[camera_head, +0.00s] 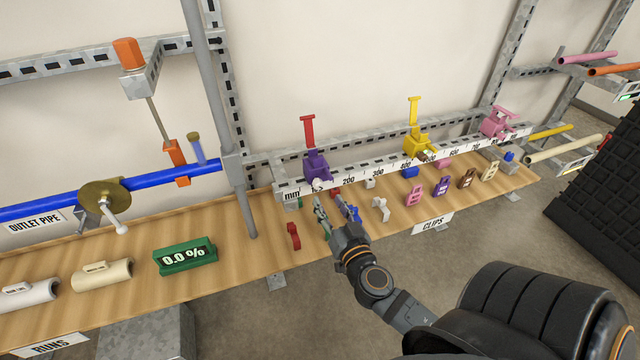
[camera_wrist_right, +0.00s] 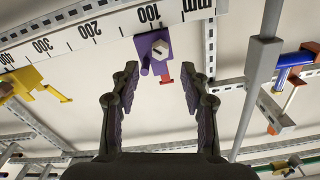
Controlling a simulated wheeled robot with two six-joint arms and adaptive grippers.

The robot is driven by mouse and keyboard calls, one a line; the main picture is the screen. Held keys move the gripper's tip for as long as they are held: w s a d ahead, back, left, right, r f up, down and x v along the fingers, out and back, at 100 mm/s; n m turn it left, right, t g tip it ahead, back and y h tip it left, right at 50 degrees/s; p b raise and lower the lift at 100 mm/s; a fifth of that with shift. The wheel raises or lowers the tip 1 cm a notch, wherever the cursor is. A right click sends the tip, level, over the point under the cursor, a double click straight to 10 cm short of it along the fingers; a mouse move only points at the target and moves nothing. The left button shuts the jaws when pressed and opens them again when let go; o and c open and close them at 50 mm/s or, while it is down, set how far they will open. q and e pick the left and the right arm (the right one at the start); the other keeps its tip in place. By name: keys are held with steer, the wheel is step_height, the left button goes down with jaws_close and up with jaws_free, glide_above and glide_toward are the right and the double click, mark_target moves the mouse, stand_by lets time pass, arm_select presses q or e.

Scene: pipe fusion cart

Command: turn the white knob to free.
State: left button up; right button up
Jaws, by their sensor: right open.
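The white knob (camera_head: 317,184) is on the front of a purple clamp block (camera_head: 317,166) near the low end of the white mm ruler rail (camera_head: 365,171). In the right wrist view the knob (camera_wrist_right: 159,51) is pale and faceted, on the purple block (camera_wrist_right: 148,44), beyond my fingertips. A red lever (camera_head: 307,130) stands above the purple block. My left gripper is not in view.
Yellow (camera_head: 418,147) and pink (camera_head: 497,124) clamp blocks sit farther along the rail. Several coloured clips, including a red clip (camera_head: 293,236), stand on the wooden shelf (camera_head: 221,221) below.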

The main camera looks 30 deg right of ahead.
mark_target(320, 187)
steer(key=p+x, duration=0.1)
steer(key=x, duration=0.3)
steer(key=shift+w+r+p, duration=0.2)
steer(key=shift+w+p, duration=0.15)
steer(key=shift+w, duration=0.05)
steer(key=shift+w+d+f, duration=0.15)
steer(key=shift+w+f, duration=0.05)
steer(key=shift+w, duration=0.25)
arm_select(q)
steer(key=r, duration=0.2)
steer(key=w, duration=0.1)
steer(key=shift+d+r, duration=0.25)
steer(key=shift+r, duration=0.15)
arm_select(e)
steer(key=shift+c, duration=0.5)
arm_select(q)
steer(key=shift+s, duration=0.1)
arm_select(e)
jaws_close()
